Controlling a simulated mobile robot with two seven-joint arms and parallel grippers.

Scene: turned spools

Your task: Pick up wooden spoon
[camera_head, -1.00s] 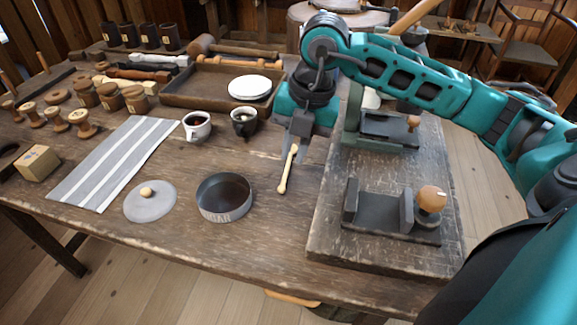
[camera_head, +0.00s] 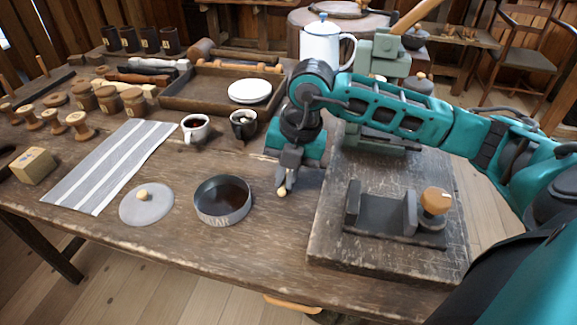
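The wooden spoon (camera_head: 281,192) lies on the table in front of the cutting-board-like block. Only its pale near end shows; my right gripper hides the rest. My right gripper (camera_head: 287,181) points down right over the spoon, with its fingertips low, close to the table. Whether the fingers touch or hold the spoon cannot be made out. My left gripper is not in view.
A round dark tin (camera_head: 223,200) stands left of the gripper, with a grey lid (camera_head: 146,204) beside it. Two mugs, a white one (camera_head: 195,129) and a dark one (camera_head: 243,125), stand behind. A thick worn board (camera_head: 330,225) bearing a dark plane-like tool (camera_head: 385,216) lies to the right.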

